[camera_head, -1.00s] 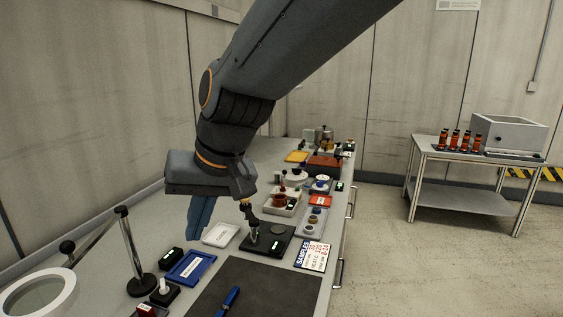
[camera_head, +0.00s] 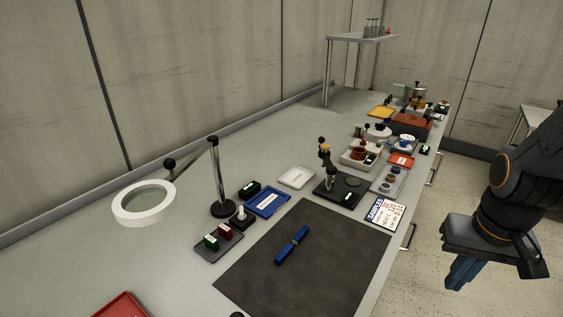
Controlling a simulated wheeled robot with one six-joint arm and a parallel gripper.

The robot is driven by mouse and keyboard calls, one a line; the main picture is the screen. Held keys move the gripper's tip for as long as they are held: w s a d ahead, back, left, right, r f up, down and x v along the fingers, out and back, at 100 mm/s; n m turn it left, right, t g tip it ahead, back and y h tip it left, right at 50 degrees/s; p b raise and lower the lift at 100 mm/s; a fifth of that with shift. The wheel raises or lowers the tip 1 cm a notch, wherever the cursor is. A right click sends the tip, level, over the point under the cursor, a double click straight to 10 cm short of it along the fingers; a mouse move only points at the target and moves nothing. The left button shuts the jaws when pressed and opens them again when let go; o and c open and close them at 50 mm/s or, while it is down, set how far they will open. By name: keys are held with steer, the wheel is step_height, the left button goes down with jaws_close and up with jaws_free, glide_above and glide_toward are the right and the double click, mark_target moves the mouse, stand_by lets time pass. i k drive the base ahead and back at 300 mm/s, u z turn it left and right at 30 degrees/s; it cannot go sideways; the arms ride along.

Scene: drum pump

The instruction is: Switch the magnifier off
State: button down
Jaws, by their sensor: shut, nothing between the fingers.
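The magnifier (camera_head: 143,203) is a white ring with a greyish lens at the left of the bench. A jointed arm links it to a dark post (camera_head: 218,180) on a round black base. Beside that base is a small black block with a white upright knob (camera_head: 241,213). Just in front is a dark plate (camera_head: 232,249) bearing a green block (camera_head: 211,241) and a red block (camera_head: 225,231). I cannot tell which part is the magnifier's switch. My gripper (camera_head: 463,276), with blue fingers, is shut and empty at the far right, beyond the bench edge and far from the magnifier.
A dark mat (camera_head: 318,262) holds a blue tool (camera_head: 292,245). Behind it are a blue tray (camera_head: 267,202), a white tray (camera_head: 297,177), a black stand (camera_head: 338,191) and a sample card (camera_head: 384,212). A red tray (camera_head: 122,307) lies front left. The bench's left side is mostly bare.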

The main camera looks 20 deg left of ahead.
mark_target(242, 216)
steer(key=k, duration=0.5)
steer(key=u, duration=0.45)
steer(key=i, duration=0.3)
steer(key=u, duration=0.95)
steer(key=k, duration=0.55)
steer(key=z, duration=0.85)
steer(key=i, duration=0.85)
steer(key=u, duration=1.5)
